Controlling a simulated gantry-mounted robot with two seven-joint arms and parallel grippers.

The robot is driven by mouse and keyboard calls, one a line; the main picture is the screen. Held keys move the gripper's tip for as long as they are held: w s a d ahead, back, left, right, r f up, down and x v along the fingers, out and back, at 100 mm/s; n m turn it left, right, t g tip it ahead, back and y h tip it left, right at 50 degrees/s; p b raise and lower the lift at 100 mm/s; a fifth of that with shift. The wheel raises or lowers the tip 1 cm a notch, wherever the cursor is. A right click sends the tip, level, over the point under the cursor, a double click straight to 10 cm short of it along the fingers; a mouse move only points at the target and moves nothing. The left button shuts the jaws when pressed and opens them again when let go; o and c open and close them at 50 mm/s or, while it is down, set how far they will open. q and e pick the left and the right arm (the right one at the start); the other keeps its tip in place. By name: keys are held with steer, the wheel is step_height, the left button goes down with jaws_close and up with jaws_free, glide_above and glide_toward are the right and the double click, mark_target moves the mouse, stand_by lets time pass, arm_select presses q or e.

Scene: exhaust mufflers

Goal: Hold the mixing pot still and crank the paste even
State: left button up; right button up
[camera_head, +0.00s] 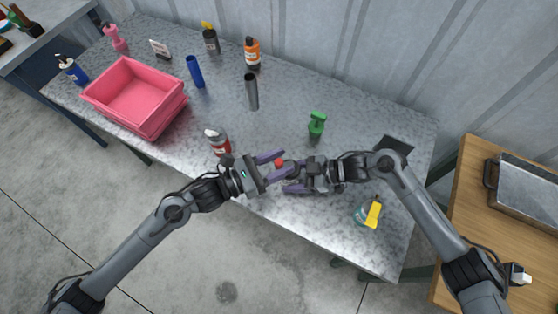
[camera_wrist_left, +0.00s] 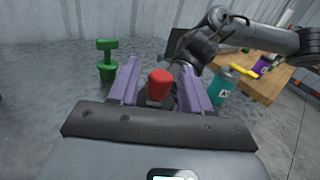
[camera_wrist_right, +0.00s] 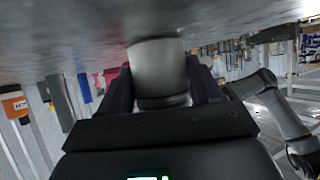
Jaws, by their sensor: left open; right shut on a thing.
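The mixing pot (camera_wrist_right: 160,72) is a plain grey metal cylinder. My right gripper (camera_wrist_right: 162,88) is shut on its side; in the head view the pot is mostly hidden between the two grippers. A red crank knob (camera_head: 279,163) stands above the pot and shows larger in the left wrist view (camera_wrist_left: 159,84). My left gripper (camera_head: 277,171) is open, with its purple fingers (camera_wrist_left: 160,82) on either side of the red knob. I cannot tell whether a finger touches it. The paste is hidden.
Near the grippers stand a red-and-grey bottle (camera_head: 218,142), a green T-shaped object (camera_head: 316,125) and a teal bottle with yellow top (camera_head: 368,213). A pink bin (camera_head: 150,122), dark cylinder (camera_head: 251,92) and blue cylinder (camera_head: 195,72) are farther left.

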arm_select(q)
steer(key=shift+c, duration=0.3)
jaws_close()
steer(key=shift+w, duration=0.1)
steer(key=m+g+h, duration=0.1)
steer(key=m+g, duration=0.1)
steer(key=g, duration=0.1)
steer(key=w+m+g+h, duration=0.1)
steer(key=m+g, duration=0.1)
steer(key=shift+g, duration=0.4)
steer(key=shift+w+m+g+h, duration=0.15)
steer(key=shift+m+g, duration=0.4)
steer(key=shift+g, duration=0.3)
steer(key=shift+w+m+g+h, duration=0.15)
steer(key=shift+m+g, duration=0.4)
steer(key=shift+g, duration=0.3)
